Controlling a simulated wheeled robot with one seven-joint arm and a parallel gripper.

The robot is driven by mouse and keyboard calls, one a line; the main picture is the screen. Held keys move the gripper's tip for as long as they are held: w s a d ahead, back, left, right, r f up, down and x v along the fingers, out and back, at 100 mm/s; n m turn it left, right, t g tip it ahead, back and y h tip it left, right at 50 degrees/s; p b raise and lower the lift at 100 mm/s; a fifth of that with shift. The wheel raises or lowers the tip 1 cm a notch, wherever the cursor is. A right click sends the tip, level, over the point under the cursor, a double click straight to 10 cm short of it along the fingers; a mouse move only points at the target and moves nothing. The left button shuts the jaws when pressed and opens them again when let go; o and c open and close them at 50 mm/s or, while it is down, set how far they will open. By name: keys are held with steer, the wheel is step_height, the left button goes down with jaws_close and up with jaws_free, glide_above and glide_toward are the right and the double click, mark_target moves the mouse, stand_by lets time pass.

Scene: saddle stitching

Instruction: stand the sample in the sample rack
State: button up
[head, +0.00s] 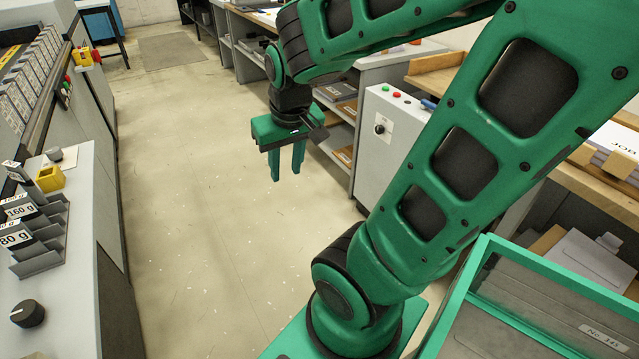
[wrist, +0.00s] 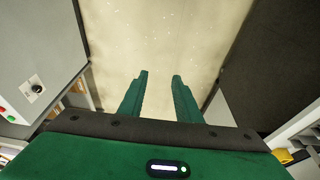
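My gripper (head: 286,163) hangs over the floor in the aisle, pointing down. In the wrist view its two fingers (wrist: 160,78) are apart with only bare floor between them, so it is open and empty. A grey stepped rack (head: 40,232) with upright slots and cards marked 80 g and 160 g stands on the left counter; it looks like the sample rack. It is well to the left of my gripper and nearer the camera. I cannot pick out the sample for certain in either view.
A grey control cabinet (head: 388,140) with buttons and a knob stands right of my gripper. The left counter (head: 80,270) carries a black knob (head: 27,313) and a yellow block (head: 50,178). A green-framed tray (head: 478,262) is at the lower right. The aisle floor (head: 190,200) is clear.

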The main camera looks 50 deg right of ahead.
steer(key=s+r+m+g+y, duration=0.1)
steer(key=s+m+g, duration=0.1)
steer(key=s, duration=0.9)
steer(key=shift+a+g, duration=0.15)
steer(key=shift+g, duration=0.25)
steer(key=shift+w+f, duration=0.25)
steer(key=shift+w, duration=0.35)
stand_by(0.3)
